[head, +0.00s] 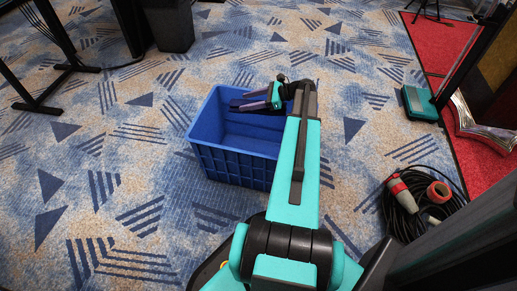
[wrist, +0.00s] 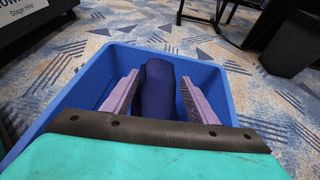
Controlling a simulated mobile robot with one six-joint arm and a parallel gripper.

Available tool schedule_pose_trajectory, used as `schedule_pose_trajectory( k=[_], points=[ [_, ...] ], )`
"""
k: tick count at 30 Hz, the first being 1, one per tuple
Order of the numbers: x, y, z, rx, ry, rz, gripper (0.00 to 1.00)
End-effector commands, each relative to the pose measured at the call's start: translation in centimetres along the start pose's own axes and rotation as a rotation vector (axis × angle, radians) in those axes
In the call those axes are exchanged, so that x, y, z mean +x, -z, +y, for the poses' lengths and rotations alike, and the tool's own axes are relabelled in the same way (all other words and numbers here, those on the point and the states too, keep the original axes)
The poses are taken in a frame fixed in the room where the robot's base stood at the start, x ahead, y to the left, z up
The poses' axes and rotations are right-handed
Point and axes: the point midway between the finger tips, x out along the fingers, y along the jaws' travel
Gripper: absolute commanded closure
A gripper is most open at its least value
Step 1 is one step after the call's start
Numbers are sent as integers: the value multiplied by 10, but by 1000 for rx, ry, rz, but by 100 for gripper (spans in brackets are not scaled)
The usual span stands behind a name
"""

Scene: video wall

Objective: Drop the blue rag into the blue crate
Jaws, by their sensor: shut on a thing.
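The blue crate (head: 238,168) stands open on the carpet in the middle of the head view. My gripper (head: 250,103) is over the crate's opening, towards its far side. In the wrist view the two pale purple fingers of my gripper (wrist: 159,80) are on either side of the dark blue rag (wrist: 157,92), shut on it. The crate's rim (wrist: 228,95) surrounds the rag and fingers in that view. The rag is hard to make out in the head view. My arm hides the crate's right side there.
A coiled black cable with red connectors (head: 405,205) lies on the carpet at the right. A teal case (head: 419,103) is by the red mat (head: 440,45). A dark bin (head: 168,27) stands behind the crate. Carpet left of the crate is clear.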

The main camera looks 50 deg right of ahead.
Motion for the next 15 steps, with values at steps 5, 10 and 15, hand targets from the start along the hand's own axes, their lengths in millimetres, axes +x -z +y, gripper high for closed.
schedule_pose_trajectory(
  k=[5, 10, 15],
  points=[
    [6, 13, 0, 0, 0, 0, 71],
    [10, 22, 0, -1, -1, 0, 71],
    [13, 31, 0, -1, -1, 0, 71]
  ],
)
